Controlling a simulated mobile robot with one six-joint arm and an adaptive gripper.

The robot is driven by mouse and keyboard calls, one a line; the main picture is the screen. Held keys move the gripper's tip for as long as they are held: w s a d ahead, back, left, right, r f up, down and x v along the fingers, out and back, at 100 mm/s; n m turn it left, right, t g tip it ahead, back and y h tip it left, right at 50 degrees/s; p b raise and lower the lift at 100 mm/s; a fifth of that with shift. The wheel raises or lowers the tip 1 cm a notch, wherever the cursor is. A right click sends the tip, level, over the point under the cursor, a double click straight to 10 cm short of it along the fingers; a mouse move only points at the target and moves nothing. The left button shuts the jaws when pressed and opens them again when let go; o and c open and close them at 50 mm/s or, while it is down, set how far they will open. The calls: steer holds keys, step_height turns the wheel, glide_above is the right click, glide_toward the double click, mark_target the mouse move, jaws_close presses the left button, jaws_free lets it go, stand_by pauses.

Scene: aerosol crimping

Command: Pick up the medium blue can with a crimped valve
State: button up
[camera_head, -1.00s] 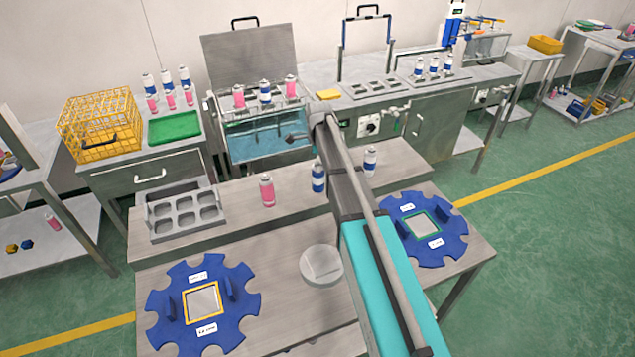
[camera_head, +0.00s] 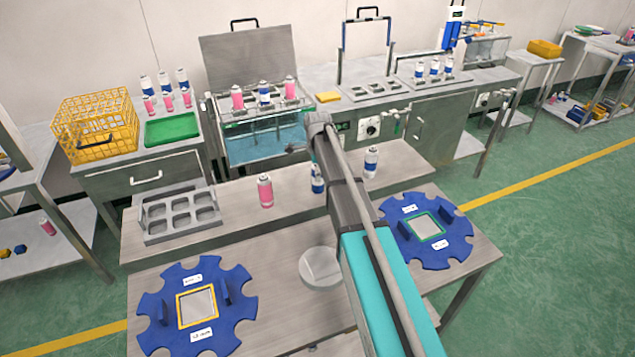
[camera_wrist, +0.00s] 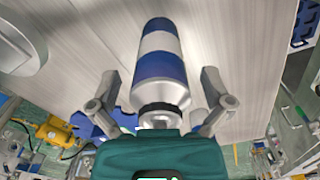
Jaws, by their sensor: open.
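The blue can (camera_head: 317,185), with a white band, stands on the raised shelf of the front bench, partly hidden by my arm in the head view. In the wrist view a blue-and-white banded can (camera_wrist: 160,50) lies between the two spread fingers of my gripper (camera_wrist: 160,80), which is open. I see no clear contact between fingers and can. Whether its valve is crimped cannot be told. A pink can (camera_head: 265,190) stands to its left and a mostly white can with blue bands (camera_head: 371,162) to its right.
A grey six-hole tray (camera_head: 180,214) stands at the shelf's left. More cans stand at the water bath (camera_head: 262,142) behind.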

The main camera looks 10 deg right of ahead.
steer(key=c, duration=1.2)
steer(key=shift+r, duration=0.1)
step_height(320, 180, up, 3)
steer(key=p, duration=0.3)
steer(key=s+a+r+p, duration=0.1)
steer(key=s+r+p, duration=0.2)
steer(key=s, duration=0.1)
steer(key=s+a+r+p, duration=0.2)
steer(key=s+r+p, duration=0.1)
steer(key=s, duration=0.2)
steer(key=s+a+r+p, duration=0.1)
steer(key=s+r+p, duration=0.2)
steer(key=s+p, duration=0.1)
steer(key=shift+s+a+r, duration=0.15)
steer(key=shift+a+r, duration=0.05)
steer(key=shift+r, duration=0.2)
steer(key=shift+f+b, duration=1.1)
